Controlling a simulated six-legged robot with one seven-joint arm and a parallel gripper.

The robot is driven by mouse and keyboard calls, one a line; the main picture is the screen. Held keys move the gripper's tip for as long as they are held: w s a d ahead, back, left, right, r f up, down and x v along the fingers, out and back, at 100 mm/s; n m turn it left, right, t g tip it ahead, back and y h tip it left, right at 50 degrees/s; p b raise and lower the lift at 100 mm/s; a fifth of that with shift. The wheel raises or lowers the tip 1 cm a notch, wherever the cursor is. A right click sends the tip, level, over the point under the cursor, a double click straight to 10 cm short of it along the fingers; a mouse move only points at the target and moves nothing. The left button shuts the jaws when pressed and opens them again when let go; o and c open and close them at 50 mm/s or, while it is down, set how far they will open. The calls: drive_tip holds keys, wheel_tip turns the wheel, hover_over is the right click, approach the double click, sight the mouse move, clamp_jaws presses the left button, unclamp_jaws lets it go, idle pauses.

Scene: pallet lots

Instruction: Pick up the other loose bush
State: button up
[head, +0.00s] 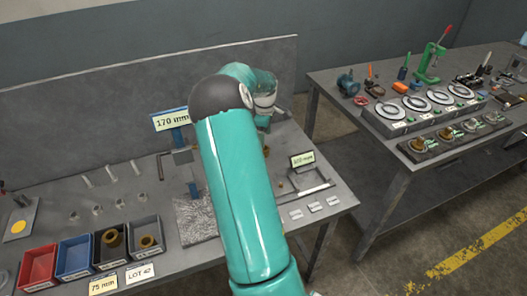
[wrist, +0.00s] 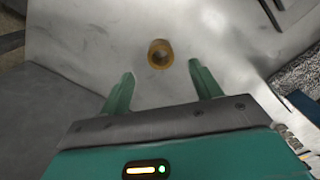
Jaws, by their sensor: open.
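A loose bush (wrist: 160,54), a short brass-coloured ring with a dark bore, stands on the grey bench top in the wrist view. My gripper (wrist: 161,72) is open and empty, with its two green fingers either side of the line to the bush. The bush appears just beyond the fingertips, with no finger touching it. In the head view my arm hides the gripper's fingers. Other brass bushes sit in the black bin (head: 96,247) and the grey bin (head: 157,224) at the bench's front left.
A red bin (head: 38,264) and a blue bin (head: 74,256) stand beside those bins. A "170 mm" sign (head: 171,120) and a "200 mm" sign (head: 302,159) flank my arm. A second bench (head: 385,150) with tools and dials stands at right.

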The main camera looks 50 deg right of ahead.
sight(265, 148)
drive_tip(key=shift+f, duration=3.2)
drive_tip(key=c, duration=1.2)
drive_tip(key=shift+o, duration=0.2)
drive_tip(key=shift+r, duration=0.1)
